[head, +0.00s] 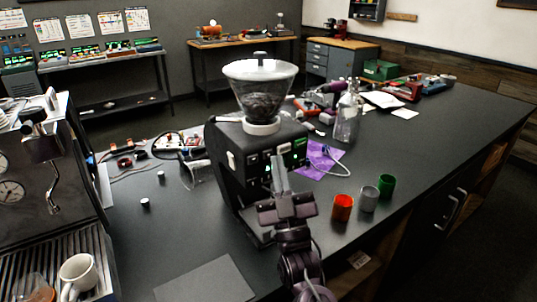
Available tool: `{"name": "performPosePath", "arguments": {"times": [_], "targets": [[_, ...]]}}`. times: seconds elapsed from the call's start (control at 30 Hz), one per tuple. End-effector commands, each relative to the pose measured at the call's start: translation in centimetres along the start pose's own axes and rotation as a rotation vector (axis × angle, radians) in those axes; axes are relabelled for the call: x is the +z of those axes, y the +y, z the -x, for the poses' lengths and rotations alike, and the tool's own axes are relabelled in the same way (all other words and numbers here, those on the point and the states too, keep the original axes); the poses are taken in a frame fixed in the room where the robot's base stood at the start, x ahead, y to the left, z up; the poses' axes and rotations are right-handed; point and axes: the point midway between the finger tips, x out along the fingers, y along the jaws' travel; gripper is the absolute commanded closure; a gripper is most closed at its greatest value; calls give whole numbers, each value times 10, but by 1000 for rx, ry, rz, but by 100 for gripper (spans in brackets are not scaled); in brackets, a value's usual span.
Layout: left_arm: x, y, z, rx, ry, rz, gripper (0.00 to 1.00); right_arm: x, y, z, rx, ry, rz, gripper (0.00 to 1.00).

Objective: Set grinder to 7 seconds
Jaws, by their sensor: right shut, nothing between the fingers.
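The grinder (232,160) is a black machine with a clear hopper (260,88) of dark beans on top. It stands upright on the dark counter. Its front panel has small lit buttons and a green display (299,147); the set time is too small to read. My right gripper (279,163) is shut and empty, with its fingertips at the front panel, just below the buttons. I cannot tell whether the tips touch the panel. The gripper and arm hide part of the grinder's lower front. My left gripper is not in view.
An espresso machine (45,165) with a white mug (78,275) is at left. A dark mat (205,282) lies in front.

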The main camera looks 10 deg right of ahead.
Motion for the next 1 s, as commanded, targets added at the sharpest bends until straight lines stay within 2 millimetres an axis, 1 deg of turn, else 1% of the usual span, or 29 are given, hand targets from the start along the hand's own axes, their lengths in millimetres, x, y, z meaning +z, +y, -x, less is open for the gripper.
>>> {"name": "performPosePath", "arguments": {"times": [0.27, 0.57, 1.0], "targets": [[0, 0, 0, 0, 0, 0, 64, 0, 0, 0, 0, 0, 0, 100], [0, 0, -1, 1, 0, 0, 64, 4, -4, -6, 0, 0, 0, 100], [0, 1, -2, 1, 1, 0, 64, 5, -5, -7, 0, 0, 0, 100]]}}
